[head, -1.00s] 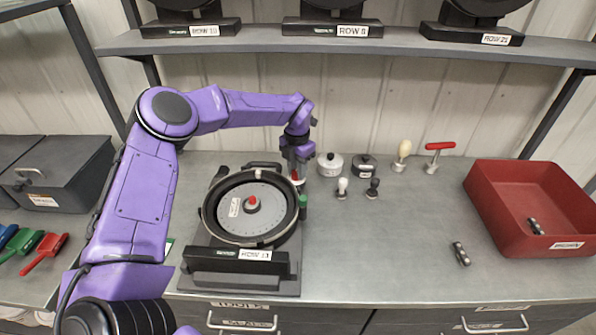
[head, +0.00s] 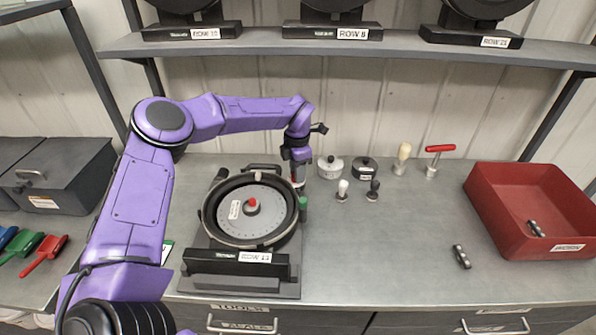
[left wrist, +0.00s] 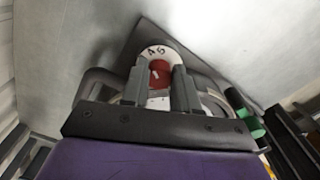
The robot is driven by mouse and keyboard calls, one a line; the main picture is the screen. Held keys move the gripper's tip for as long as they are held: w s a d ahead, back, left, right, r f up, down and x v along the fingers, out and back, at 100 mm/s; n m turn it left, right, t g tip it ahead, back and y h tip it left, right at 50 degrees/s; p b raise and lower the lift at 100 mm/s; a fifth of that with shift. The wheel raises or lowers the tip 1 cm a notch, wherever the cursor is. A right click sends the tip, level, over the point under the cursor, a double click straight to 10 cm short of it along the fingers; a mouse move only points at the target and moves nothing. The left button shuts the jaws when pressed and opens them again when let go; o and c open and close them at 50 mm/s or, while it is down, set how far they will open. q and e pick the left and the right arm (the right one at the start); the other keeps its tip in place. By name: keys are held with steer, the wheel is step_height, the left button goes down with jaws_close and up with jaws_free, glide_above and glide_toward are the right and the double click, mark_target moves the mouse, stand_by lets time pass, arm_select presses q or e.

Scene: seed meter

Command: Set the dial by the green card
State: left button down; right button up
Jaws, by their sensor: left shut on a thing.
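The seed meter (head: 208,222) stands on the bench, a round black housing with a grey disc (head: 268,208) and a small red-topped hub (head: 252,205). My left gripper (head: 298,182) is at its far right edge. In the left wrist view, my left gripper (left wrist: 158,85) is shut on a red knob (left wrist: 160,72), one finger on each side. A white dial ring (left wrist: 157,51) with black marks surrounds the knob; its marks are only partly readable. A card with a green edge (head: 167,251) lies left of the meter, mostly hidden by my arm. My right gripper is out of view.
Two lidded pots (head: 331,167), several small knobbed tools (head: 342,190) and a red T-handle (head: 440,149) stand right of the meter. A red bin (head: 480,205) is at the right. Green (head: 22,246) and red scoops lie at the left. The bench's middle right is mostly clear.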

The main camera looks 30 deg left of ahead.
arm_select(q)
steer(key=c, duration=0.8)
jaws_free()
steer(key=shift+r, duration=0.1)
steer(key=shift+c, duration=0.2)
steer(key=shift+s, duration=0.1)
steer(key=shift+r, duration=0.15)
step_height(320, 180, up, 7)
steer(key=shift+d+b, duration=0.1)
steer(key=shift+b, duration=1.15)
steer(key=shift+r, duration=0.15)
